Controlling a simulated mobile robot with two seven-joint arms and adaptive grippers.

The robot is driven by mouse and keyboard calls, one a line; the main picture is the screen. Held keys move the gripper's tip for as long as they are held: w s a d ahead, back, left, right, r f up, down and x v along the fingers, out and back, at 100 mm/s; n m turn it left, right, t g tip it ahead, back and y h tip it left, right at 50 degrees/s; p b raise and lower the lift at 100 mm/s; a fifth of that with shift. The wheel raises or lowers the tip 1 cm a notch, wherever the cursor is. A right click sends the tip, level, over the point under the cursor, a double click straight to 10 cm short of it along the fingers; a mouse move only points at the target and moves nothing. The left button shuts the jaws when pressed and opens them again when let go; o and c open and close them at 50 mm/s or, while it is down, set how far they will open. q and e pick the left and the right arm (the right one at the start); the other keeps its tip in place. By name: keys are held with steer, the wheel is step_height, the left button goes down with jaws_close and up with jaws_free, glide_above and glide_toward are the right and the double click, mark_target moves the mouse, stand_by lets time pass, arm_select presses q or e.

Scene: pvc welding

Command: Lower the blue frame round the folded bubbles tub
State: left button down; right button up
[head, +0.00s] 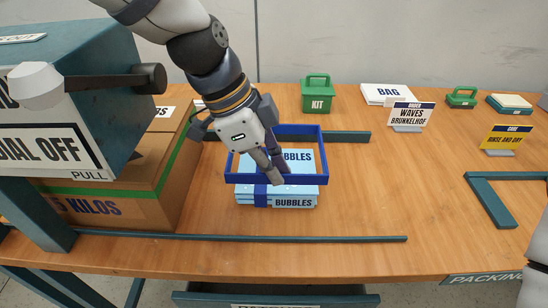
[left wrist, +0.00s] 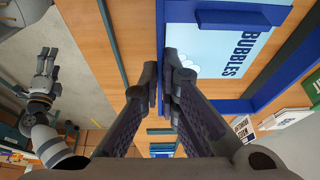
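The blue frame (head: 322,158) is a rectangular open band over the folded bubbles tub (head: 296,202) on the bench. The tub is light blue and low, with a dark blue band on its front. The frame's front wall shows above the tub's front face, and the tub's printed top shows through the opening. My left gripper (head: 272,175) is shut on the frame's front wall. In the left wrist view its fingers (left wrist: 164,88) pinch the blue wall from both sides. My right gripper (left wrist: 47,54) shows in the left wrist view, apart from the frame, its fingers spread.
A cardboard box (head: 165,195) and a teal press-like machine (head: 95,60) stand at left. Dark rails lie behind (head: 345,137) and in front (head: 250,237) of the tub. A green kit (head: 316,96), white bag box and signs stand behind.

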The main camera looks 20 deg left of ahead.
mark_target(273, 188)
arm_select(q)
steer(key=shift+f, duration=2.05)
steer(key=shift+s+f, duration=0.1)
steer(key=c, duration=1.7)
jaws_free()
steer(key=shift+f, duration=0.1)
steer(key=v, duration=0.7)
steer(key=shift+r, duration=0.35)
